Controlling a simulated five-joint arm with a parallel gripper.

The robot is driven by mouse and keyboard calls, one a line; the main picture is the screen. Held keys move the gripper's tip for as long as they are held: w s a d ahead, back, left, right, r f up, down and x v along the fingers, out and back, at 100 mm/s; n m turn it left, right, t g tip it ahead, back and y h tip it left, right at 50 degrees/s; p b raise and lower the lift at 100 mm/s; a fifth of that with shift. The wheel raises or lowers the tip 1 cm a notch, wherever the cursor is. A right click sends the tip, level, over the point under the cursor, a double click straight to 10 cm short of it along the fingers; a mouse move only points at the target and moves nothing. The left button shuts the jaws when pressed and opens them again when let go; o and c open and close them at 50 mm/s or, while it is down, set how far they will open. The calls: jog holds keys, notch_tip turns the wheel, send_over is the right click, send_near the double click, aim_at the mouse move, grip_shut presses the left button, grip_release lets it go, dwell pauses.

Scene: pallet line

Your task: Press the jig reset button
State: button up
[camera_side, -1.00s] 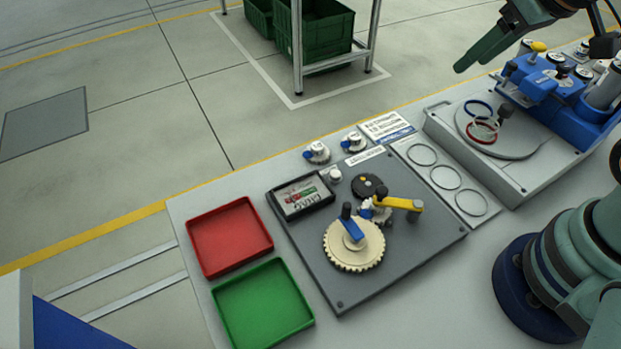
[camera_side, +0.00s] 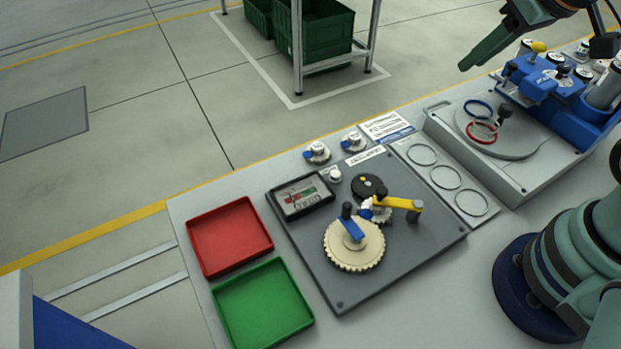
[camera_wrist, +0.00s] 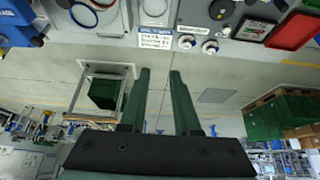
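The jig is a dark grey plate (camera_side: 390,262) on the bench, with a cream toothed gear (camera_side: 365,257), a yellow lever (camera_side: 400,202), a dark gear and a small display (camera_side: 300,196). A small round white button (camera_side: 335,175) stands beside the display at the plate's back edge; I take it for the reset button. It also shows small near the top of the wrist view (camera_wrist: 226,31). My gripper (camera_side: 466,67) is high at the upper right, well away from the button. In the wrist view its two green fingers (camera_wrist: 160,74) are apart with nothing between them.
Red (camera_side: 230,237) and green (camera_side: 263,304) trays lie left of the plate. Two small dial-like parts (camera_side: 317,152) sit behind it. A ring panel (camera_side: 446,178) and a blue fixture (camera_side: 560,90) with rings stand to the right. The air above the plate is clear.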

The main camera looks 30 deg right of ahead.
grip_shut()
dwell(1.4)
